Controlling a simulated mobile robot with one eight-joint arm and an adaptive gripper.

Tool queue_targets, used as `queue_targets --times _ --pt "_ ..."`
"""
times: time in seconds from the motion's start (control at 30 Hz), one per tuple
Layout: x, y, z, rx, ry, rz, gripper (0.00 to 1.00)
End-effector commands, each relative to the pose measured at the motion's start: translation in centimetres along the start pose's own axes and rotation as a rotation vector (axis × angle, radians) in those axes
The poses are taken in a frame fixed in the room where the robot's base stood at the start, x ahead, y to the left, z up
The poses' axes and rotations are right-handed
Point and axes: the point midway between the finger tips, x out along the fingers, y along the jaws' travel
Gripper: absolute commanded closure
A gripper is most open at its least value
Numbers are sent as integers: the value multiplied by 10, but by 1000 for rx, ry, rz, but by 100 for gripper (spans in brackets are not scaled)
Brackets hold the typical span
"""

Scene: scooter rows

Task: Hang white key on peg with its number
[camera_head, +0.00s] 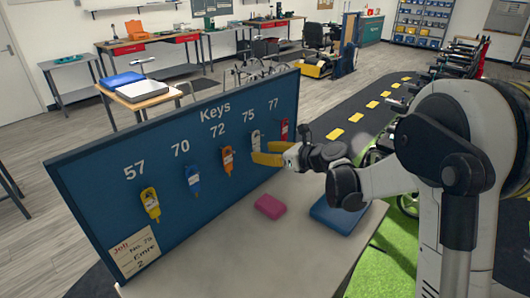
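The white key (256,137) is at the blue key board (200,218), below the number 75. Its upper part shows; its lower part is hidden behind the yellow fingers of my gripper (262,153). My gripper reaches in from the right, with its fingertips at the white key. I cannot tell whether the fingers are closed on it, or whether the key rests on the peg, which is hidden. A job card (134,251) at the board's lower left reads No. 75.
A yellow key (150,204) hangs under 57, a blue key (193,179) under 70, an orange key (228,160) under 72 and a red key (284,129) under 77. A pink block (270,206) and a blue box (338,215) lie on the grey tabletop (240,255).

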Motion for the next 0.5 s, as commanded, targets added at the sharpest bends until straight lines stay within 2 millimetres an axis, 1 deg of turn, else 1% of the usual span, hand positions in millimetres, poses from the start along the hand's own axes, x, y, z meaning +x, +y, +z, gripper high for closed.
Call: queue_targets --times 0.3,0.37,0.47,0.5 --pt "-3 0 0 0 0 0 52" --pt "-8 0 0 0 0 -1 52" --pt "-25 -1 0 1 1 -3 52" --pt "-33 -1 0 1 1 -3 52"
